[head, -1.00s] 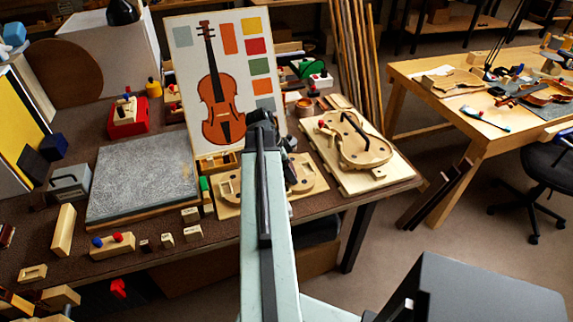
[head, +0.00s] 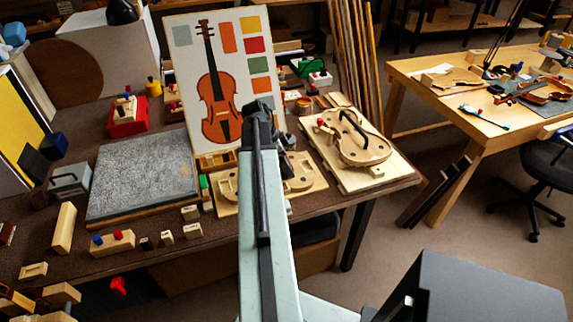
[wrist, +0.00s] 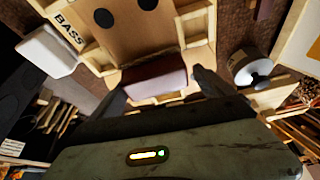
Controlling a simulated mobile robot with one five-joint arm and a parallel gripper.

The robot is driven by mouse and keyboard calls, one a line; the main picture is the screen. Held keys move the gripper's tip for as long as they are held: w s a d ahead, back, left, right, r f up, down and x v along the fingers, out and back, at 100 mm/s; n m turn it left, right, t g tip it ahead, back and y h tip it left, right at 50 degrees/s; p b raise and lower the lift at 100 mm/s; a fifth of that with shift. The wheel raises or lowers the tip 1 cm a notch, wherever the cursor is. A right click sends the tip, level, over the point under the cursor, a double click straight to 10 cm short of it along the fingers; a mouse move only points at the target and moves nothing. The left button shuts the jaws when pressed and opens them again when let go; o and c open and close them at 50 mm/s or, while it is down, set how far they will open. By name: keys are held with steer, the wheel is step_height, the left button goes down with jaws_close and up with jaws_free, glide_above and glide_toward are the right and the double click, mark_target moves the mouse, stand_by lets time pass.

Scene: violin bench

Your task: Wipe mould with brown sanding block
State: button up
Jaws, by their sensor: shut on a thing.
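A brown sanding block (wrist: 155,76) is held between the fingers of my gripper (wrist: 157,88) in the wrist view. Beyond it, and partly covered by it, is a pale wooden mould (wrist: 125,40) with dark round holes; the word BASS is on wood at its left. I cannot tell whether the block touches the mould. In the head view the mould (head: 301,172) lies on the bench, its middle hidden behind my arm. The gripper and block are mostly hidden there too.
A grey slab (head: 143,175) lies left of the mould, with small wooden blocks (head: 191,213) near the front edge. A violin picture board (head: 218,75) stands behind. A violin body with a black handle-like piece (head: 358,140) lies on a board to the right.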

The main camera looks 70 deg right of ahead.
steer(key=shift+w+d, duration=0.3)
steer(key=shift+w, duration=0.4)
steer(key=shift+s+a, duration=0.35)
steer(key=shift+a, duration=0.05)
steer(key=shift+c, duration=1.1)
steer(key=shift+s+a, duration=0.75)
steer(key=shift+a, duration=0.15)
steer(key=shift+s+a, duration=0.1)
steer(key=shift+s, duration=0.15)
step_height(320, 180, up, 6)
steer(key=p, duration=0.6)
steer(key=shift+s, duration=0.1)
